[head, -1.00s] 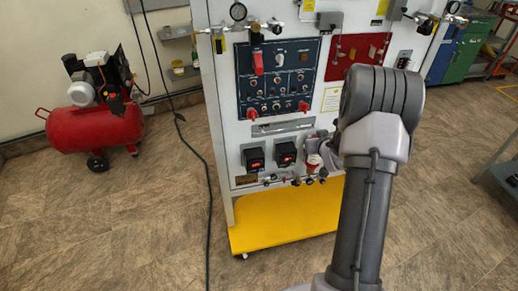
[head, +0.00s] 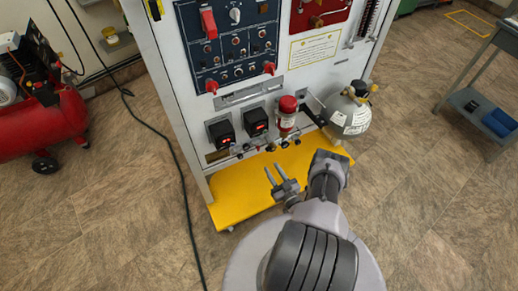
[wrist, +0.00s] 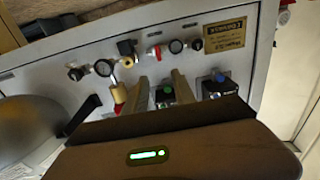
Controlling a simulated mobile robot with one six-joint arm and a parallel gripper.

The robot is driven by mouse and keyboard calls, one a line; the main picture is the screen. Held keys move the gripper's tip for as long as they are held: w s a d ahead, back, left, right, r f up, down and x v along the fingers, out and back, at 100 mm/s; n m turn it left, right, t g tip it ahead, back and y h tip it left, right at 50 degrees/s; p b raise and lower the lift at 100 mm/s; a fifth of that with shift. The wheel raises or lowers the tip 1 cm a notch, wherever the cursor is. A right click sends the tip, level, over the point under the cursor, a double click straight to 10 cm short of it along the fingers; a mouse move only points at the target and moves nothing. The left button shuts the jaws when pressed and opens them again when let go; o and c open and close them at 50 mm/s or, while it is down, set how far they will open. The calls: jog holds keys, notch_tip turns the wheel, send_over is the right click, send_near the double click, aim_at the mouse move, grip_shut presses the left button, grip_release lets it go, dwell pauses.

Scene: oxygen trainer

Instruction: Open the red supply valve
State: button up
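Several small valves and gauges line the lower edge of the white panel (head: 160,78). In the wrist view, one small red handle (wrist: 154,53) sits in this row between dark round fittings; I cannot tell for sure that it is the supply valve. A red-capped cylinder (head: 287,104) stands above the row. My gripper (head: 273,172) is open and empty, below and in front of the valve row. Its two separated fingers (wrist: 161,80) point toward the panel.
A pale gas bottle (head: 349,112) is at the panel's right side. Two black boxes with red displays (head: 256,122) sit above the valves. A yellow base (head: 232,202) juts out below. A cable crosses the floor at left; a grey bench (head: 500,122) stands at right.

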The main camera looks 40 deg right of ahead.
aim_at(258, 149)
jog(key=b+x, duration=0.3)
jog(key=x, duration=0.8)
jog(key=shift+w+b, duration=0.2)
jog(key=shift+b, duration=0.1)
grip_shut()
